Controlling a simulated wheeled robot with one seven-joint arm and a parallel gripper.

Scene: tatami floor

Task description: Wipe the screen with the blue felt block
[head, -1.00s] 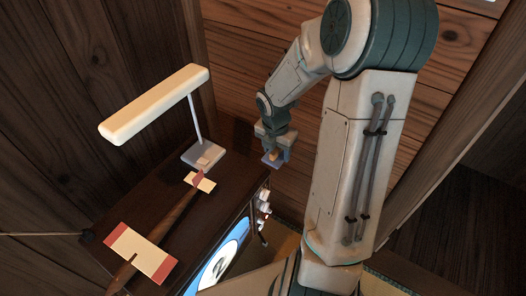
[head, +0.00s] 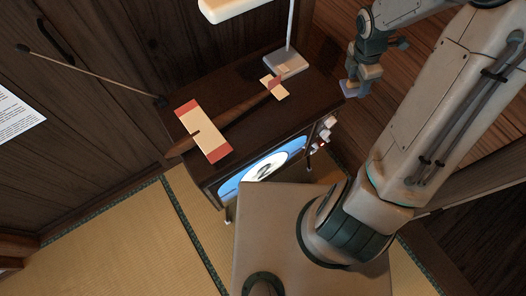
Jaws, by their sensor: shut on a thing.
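The screen (head: 236,186) is lit blue and white with a dark mark in its middle. It is on the front of a dark wooden television cabinet (head: 285,108), seen steeply from above and partly hidden by my own body. My gripper (head: 352,89) is at the cabinet's right end, apart from the screen. It is shut on a small block with a tan part and a bluish part, apparently the blue felt block (head: 350,91). The fingers hide much of the block.
A wooden model plane (head: 203,131) with cream and red wings and a lamp (head: 287,63) stand on the cabinet. Knobs (head: 327,129) stick out beside the screen. A thin rod (head: 90,73) reaches left. Tatami (head: 125,235) is clear at lower left.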

